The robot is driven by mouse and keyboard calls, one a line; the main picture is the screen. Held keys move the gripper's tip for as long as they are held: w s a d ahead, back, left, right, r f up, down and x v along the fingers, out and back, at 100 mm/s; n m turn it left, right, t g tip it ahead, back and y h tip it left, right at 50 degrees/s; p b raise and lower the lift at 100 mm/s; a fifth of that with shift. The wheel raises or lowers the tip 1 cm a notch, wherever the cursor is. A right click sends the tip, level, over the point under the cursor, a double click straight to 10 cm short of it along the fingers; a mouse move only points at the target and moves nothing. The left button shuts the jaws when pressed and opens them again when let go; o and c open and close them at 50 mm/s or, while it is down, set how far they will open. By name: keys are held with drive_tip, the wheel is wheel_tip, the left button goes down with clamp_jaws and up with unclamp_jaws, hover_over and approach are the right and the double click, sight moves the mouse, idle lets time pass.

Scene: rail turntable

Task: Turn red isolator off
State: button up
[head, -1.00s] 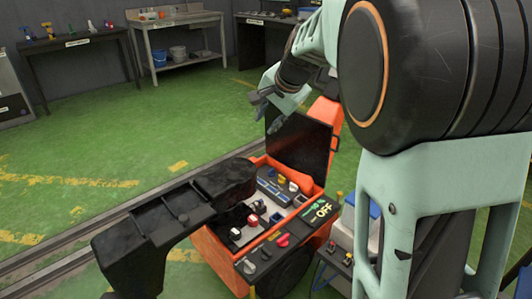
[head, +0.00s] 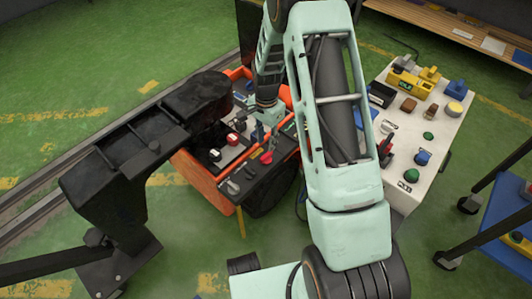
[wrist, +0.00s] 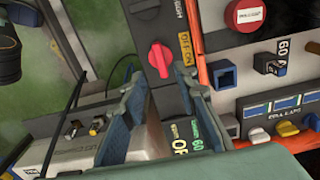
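The red isolator (head: 266,158) is a red knob on the dark panel (head: 250,181) along the near edge of the orange machine. In the wrist view the red isolator (wrist: 160,58) sits just beyond the fingertips, its lobe pointing up and down the picture. A yellow ON/OFF label (wrist: 186,48) is beside it. My gripper (head: 266,132) is low over the panel, close to the knob. In the wrist view my gripper (wrist: 163,72) is open, its fingers spread on either side of the knob's line. Nothing is between them. Contact with the knob cannot be told.
A red round button (wrist: 249,14) and a blue square part (wrist: 224,73) lie right of the panel. A grey knob (head: 233,187) is on the panel's near end. A white table (head: 425,115) with several coloured parts stands to the right. A black arm-like structure (head: 140,135) stands left.

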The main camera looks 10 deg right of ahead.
sight(266, 155)
wheel_tip(266, 155, down, 7)
drive_tip(key=shift+b, duration=0.9)
clamp_jaws()
